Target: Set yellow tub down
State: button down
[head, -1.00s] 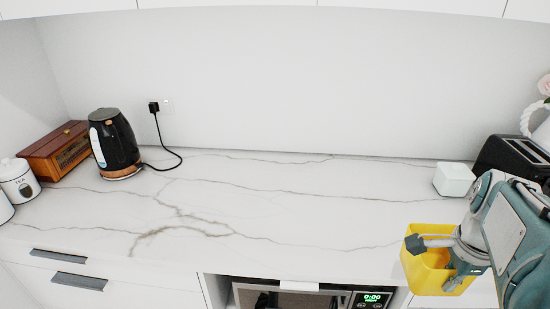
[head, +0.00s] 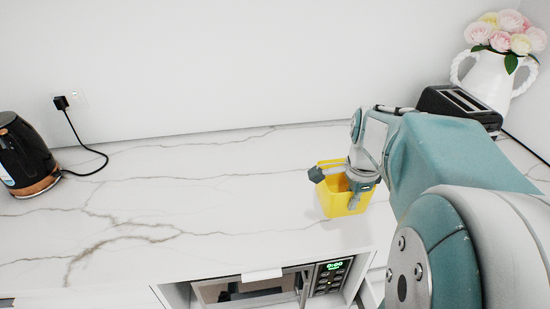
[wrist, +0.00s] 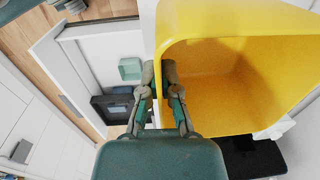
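The yellow tub (head: 334,203) is an open-topped, squarish container at the right part of the counter, near its front edge in the head view. It fills the upper right of the wrist view (wrist: 235,85), with its empty inside showing. My gripper (head: 343,177) is at the tub's upper rim. In the wrist view my gripper (wrist: 163,95) has a finger on each side of the tub's wall and is shut on it. The tub's underside is hidden, so I cannot tell whether it touches the counter.
The marble counter (head: 230,190) is clear to the left of the tub. A black kettle (head: 25,158) stands at far left. A black toaster (head: 458,103) and a white vase of flowers (head: 489,80) stand behind my arm. A microwave (head: 265,290) sits below the counter.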

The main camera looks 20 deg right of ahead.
aim_at(342, 188)
jog(key=w+f, duration=0.4)
jog(key=w+a+f, duration=0.1)
jog(key=w+f, duration=0.1)
jog(key=shift+w+f, duration=0.2)
jog(key=shift+w, duration=0.05)
jog(key=shift+w+d+f, duration=0.1)
jog(key=shift+f, duration=1.55)
jog(key=c, duration=0.8)
grip_release()
jog(key=shift+f, duration=0.1)
